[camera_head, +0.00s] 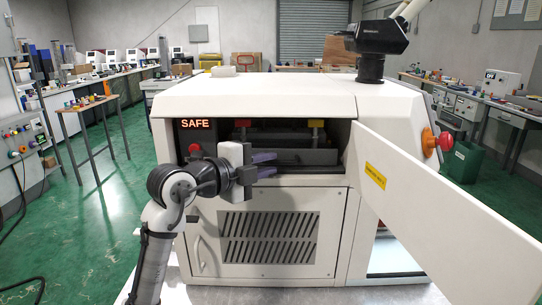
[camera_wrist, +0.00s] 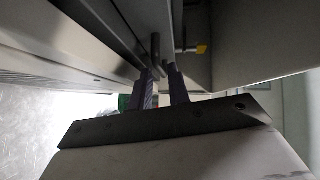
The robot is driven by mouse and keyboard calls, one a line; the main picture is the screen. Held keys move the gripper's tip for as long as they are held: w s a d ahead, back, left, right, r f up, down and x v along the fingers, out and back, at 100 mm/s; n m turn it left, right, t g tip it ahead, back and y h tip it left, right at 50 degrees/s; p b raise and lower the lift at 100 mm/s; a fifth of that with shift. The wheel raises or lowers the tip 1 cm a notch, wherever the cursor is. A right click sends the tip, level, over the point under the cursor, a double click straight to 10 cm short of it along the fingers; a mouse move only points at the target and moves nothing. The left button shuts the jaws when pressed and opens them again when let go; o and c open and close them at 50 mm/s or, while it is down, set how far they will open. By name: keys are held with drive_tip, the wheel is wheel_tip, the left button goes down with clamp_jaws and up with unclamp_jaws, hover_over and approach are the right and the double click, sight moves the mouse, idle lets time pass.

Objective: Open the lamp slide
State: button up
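The white machine's front bay is open, and a dark slide-like unit (camera_head: 305,157) sits inside it; I take this as the lamp slide, but no label confirms it. My gripper (camera_head: 270,165) is at the left part of the bay mouth, its purple fingers apart and pointing right into the bay. In the wrist view the fingers (camera_wrist: 161,82) are also apart. A short grey post (camera_wrist: 155,50), perhaps a handle, stands at their tips, roughly between them. I cannot tell whether they touch it. My wrist hides part of the bay's left side.
The white door panel (camera_head: 440,215) with a yellow label stands swung open on the right. A lit SAFE sign (camera_head: 195,124) and a red button (camera_head: 194,148) are at the bay's left. Red (camera_head: 242,123) and yellow (camera_head: 316,123) knobs sit above the dark unit.

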drive_tip(key=shift+x, duration=0.9)
drive_tip(key=shift+c, duration=0.4)
clamp_jaws()
drive_tip(key=shift+f, duration=0.15)
